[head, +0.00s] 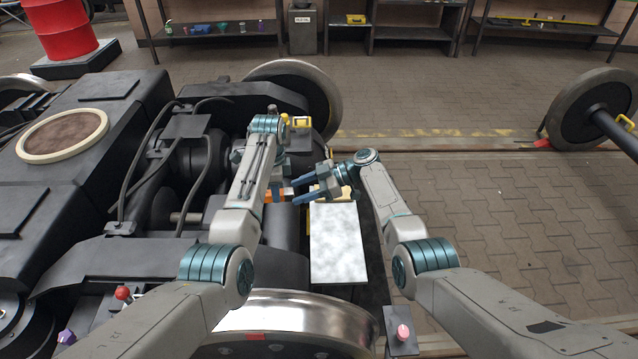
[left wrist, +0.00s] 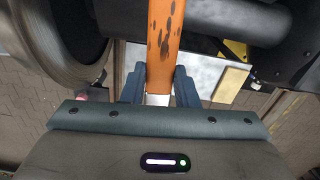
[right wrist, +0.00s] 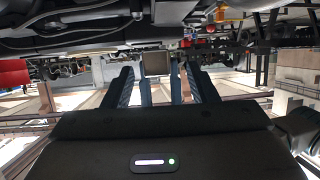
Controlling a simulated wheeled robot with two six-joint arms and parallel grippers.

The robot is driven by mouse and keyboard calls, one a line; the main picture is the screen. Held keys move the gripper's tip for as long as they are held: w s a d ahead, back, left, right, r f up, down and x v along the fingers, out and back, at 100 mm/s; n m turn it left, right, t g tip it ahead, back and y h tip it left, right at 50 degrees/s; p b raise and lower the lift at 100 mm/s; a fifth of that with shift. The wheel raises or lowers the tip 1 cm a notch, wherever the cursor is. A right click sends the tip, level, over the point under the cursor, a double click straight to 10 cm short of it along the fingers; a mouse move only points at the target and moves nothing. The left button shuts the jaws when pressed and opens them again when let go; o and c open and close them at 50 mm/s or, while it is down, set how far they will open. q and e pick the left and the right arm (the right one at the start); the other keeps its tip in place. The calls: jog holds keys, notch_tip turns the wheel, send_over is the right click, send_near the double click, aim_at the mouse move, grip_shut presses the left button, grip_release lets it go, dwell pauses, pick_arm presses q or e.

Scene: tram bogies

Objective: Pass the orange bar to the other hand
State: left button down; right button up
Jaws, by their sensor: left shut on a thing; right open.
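A pale flat plate (head: 338,243) lies below the grippers on the dark bogie frame. A steel wheel (head: 300,312) is in front and another wheel (head: 322,95) behind. A pink-topped knob (head: 403,333) stands at front right. Paved floor (head: 480,200) is clear at right.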

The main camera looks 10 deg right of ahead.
jog(key=shift+x, duration=1.5)
jog(key=c, duration=1.1)
pick_arm(q)
jog(key=c, duration=1.1)
grip_release()
pick_arm(e)
jog(key=shift+c, duration=0.2)
pick_arm(q)
jog(key=shift+o, duration=0.2)
